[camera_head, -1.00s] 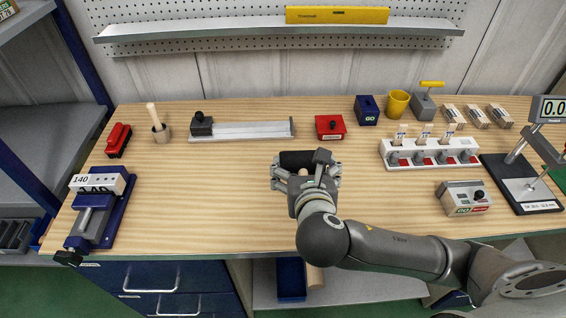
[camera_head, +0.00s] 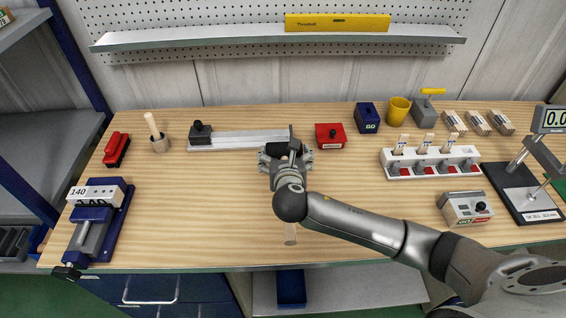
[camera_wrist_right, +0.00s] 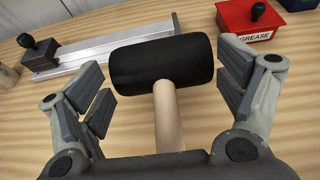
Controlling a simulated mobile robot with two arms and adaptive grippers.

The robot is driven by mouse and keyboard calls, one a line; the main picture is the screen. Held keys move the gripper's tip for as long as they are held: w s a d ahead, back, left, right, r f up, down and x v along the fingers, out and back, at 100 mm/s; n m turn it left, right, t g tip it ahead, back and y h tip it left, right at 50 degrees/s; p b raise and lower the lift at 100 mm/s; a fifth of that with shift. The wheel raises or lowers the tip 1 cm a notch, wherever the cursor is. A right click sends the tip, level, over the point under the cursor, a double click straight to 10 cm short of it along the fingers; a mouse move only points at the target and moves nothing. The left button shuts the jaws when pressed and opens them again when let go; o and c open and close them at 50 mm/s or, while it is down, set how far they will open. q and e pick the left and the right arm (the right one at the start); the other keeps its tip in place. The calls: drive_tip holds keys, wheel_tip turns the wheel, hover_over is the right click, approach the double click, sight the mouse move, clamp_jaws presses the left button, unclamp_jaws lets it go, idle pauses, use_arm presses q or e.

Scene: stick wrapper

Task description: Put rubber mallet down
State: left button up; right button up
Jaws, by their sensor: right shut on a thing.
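The rubber mallet has a black cylindrical head (camera_wrist_right: 160,65) and a pale wooden handle (camera_wrist_right: 168,118). In the wrist view the head lies crosswise between the finger pads of my right gripper (camera_wrist_right: 165,88), and the handle runs back under the palm. In the head view the black head (camera_head: 285,148) shows at the gripper (camera_head: 286,158), and the handle's end (camera_head: 290,236) shows below my forearm. The gripper is shut on the mallet, over the middle of the bench. I cannot tell whether the mallet touches the wood. My left gripper is not in view.
A metal rail with a black-knobbed block (camera_head: 240,140) lies just behind the mallet. A red grease box (camera_head: 330,136) stands to its right, and a white rack (camera_head: 430,162) farther right. A blue vise (camera_head: 100,225) is at left. The bench wood (camera_head: 200,200) left of my arm is clear.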

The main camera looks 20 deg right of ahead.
drive_tip(key=shift+w+f, duration=0.75)
wheel_tip(320, 180, down, 3)
drive_tip(key=shift+w+p, duration=0.15)
drive_tip(key=shift+p, duration=0.3)
drive_tip(key=shift+f, duration=0.2)
drive_tip(key=shift+f, duration=0.15)
drive_tip(key=o, duration=1.1)
drive_tip(key=shift+o, duration=0.2)
drive_tip(key=b+v, duration=0.1)
drive_tip(key=v, duration=1.1)
